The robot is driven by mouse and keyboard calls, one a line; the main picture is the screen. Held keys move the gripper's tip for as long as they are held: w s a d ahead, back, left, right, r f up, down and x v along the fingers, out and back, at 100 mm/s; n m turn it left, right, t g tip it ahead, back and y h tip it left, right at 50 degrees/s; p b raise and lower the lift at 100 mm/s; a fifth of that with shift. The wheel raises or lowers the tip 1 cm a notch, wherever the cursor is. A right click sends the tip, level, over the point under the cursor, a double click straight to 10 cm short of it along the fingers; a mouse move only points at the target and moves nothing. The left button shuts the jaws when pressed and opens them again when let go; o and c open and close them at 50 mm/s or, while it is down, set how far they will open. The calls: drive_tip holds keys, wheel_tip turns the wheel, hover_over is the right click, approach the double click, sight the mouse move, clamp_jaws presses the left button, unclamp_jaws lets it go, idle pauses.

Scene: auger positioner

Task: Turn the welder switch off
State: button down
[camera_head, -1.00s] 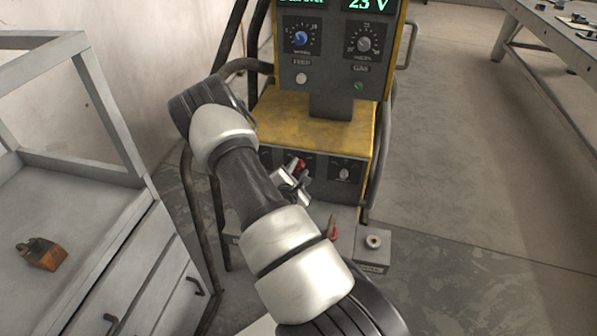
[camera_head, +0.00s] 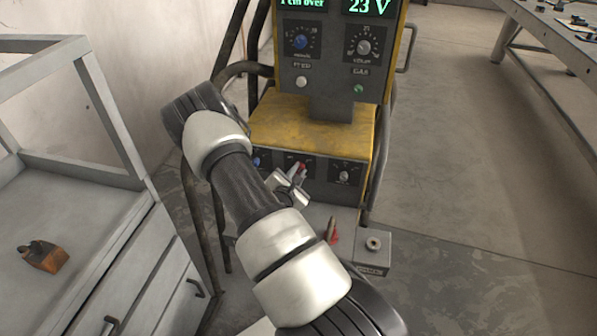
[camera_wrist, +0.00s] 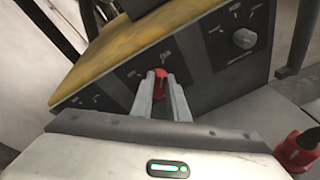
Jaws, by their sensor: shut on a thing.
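The welder (camera_head: 320,128) is a yellow and dark grey machine, with a row of switches and knobs on its lower front panel. A red switch (camera_wrist: 161,78) sits on the middle panel, and its red tip (camera_head: 301,165) also shows in the head view. My gripper (camera_wrist: 162,92) is at that panel, its two pale fingers closed around the red switch. In the head view my gripper (camera_head: 297,175) is partly hidden behind my arm. The fingers cover most of the switch, so its exact setting cannot be read.
A light knob (camera_wrist: 244,38) is on the panel to the right. A red-handled part (camera_head: 333,232) and a small grey box (camera_head: 372,250) stand below the panel. A grey cabinet (camera_head: 95,265) is at left.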

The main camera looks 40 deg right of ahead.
drive_tip(key=shift+w+a+f+n+g+h+b, duration=0.25)
drive_tip(key=shift+n+h, duration=0.55)
drive_tip(key=shift+n, duration=1.45)
drive_tip(key=shift+w+a+f+n+g+h+b, duration=0.2)
drive_tip(key=shift+n+h, duration=0.6)
drive_tip(key=shift+n, duration=1.4)
drive_tip(key=shift+w+a+f+n+g+h+b, duration=0.1)
drive_tip(key=shift+w+a+n+g+h+b, duration=0.45)
drive_tip(key=shift+n, duration=1.7)
drive_tip(key=shift+s+d+h, duration=0.25)
drive_tip(key=shift+s+d, duration=0.05)
drive_tip(key=shift+d, duration=0.05)
drive_tip(key=c, duration=1.7)
unclamp_jaws()
drive_tip(key=shift+r, duration=0.1)
drive_tip(key=shift+a+p, duration=0.1)
drive_tip(key=shift+p, duration=0.2)
drive_tip(key=p+v, duration=0.3)
drive_tip(key=v, duration=1.4)
drive_tip(key=shift+s, duration=0.2)
